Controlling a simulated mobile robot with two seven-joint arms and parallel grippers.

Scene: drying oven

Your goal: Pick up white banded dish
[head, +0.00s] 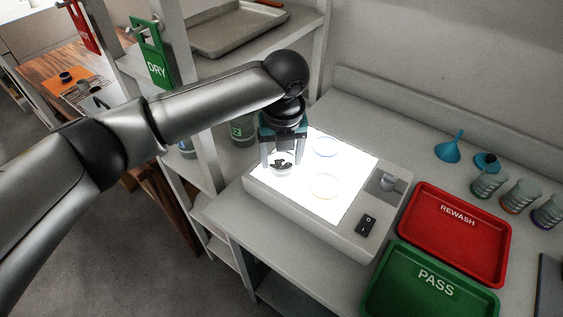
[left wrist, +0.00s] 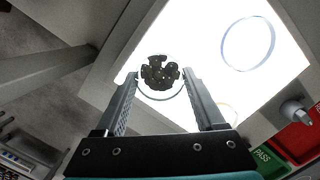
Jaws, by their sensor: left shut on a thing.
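A clear dish with a pale, whitish rim (head: 281,171) holds dark lumps and is at the left side of the lit panel (head: 345,200). My left gripper (head: 281,164) points down over it, its fingers shut on opposite sides of the dish. The left wrist view shows the dish (left wrist: 162,94) between the two fingertips, with the dark lumps (left wrist: 160,72) inside. I cannot tell whether it touches the panel. A blue-banded dish (head: 325,147) and a yellow-banded dish (head: 323,187) lie on the panel, apart from the gripper. My right gripper is not in view.
The light box has a switch (head: 368,224) and a knob (head: 390,183) at its right. A red REWASH tray (head: 455,250) and green PASS tray (head: 425,298) lie to the right. Blue funnels (head: 449,149) and several beakers (head: 487,184) stand behind. A shelf post (head: 205,120) rises at left.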

